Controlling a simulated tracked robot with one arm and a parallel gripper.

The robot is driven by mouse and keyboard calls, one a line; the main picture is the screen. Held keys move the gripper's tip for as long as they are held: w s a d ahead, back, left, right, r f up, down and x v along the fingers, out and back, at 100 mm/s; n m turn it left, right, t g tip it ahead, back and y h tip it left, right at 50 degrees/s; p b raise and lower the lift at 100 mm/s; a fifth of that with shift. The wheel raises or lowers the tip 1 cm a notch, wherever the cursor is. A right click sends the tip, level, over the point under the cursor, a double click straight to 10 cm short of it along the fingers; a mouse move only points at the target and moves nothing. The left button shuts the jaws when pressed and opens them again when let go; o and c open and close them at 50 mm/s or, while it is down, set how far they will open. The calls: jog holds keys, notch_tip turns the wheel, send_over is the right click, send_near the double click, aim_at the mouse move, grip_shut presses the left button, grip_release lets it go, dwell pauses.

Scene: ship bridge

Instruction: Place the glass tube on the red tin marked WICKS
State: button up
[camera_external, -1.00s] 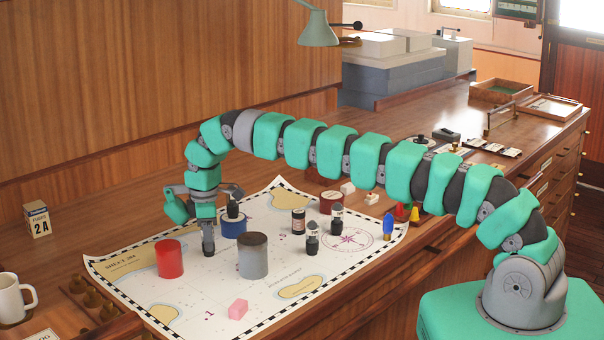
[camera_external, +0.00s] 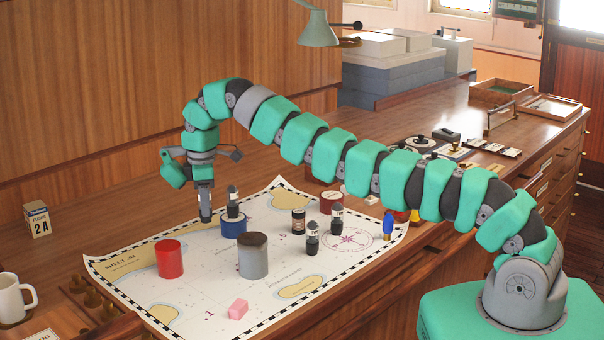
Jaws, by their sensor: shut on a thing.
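My gripper (camera_external: 205,212) points down above the chart, left of the blue tin. It is shut on a small dark thing, mostly hidden between the fingers; it may be the glass tube, but its shape is unclear. A bright red cylinder (camera_external: 170,260) stands on the chart, below and left of my gripper. A darker red tin (camera_external: 331,203) stands farther right at the chart's back. No WICKS lettering is readable on either. Nothing visible stands on top of the bright red cylinder.
A blue tin (camera_external: 233,228) with a dark vial (camera_external: 233,203) at it is close right of my gripper. A grey cylinder (camera_external: 253,257), a brown jar (camera_external: 298,222), dark vials (camera_external: 312,240) and a pink block (camera_external: 238,309) stand on the chart (camera_external: 200,295). A mug (camera_external: 12,298) stands left.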

jog(key=shift+w+r, duration=0.1)
jog(key=shift+r, duration=0.15)
jog(key=shift+w+d, duration=0.15)
jog(key=w+d+r+b, duration=0.1)
jog(key=w+d, duration=0.4)
jog(key=d, duration=0.3)
jog(key=w+d+b, duration=0.2)
jog(key=w+d, duration=0.3)
jog(key=d, duration=0.4)
jog(key=d+f+b, duration=0.1)
jog(key=d+b, duration=0.2)
jog(key=d, duration=1.8)
jog(key=shift+w+a+f+p, duration=0.25)
jog(key=shift+w+a+p, duration=0.6)
jog(key=shift+w, duration=1.4)
jog(key=shift+w+a+f+p, duration=0.25)
jog(key=shift+w+a+p, duration=0.6)
jog(key=shift+w, duration=1.45)
jog(key=shift+w+a+f+p, duration=0.35)
jog(key=shift+w+a, duration=0.85)
jog(key=shift+w, duration=1.05)
jog(key=shift+r, duration=0.1)
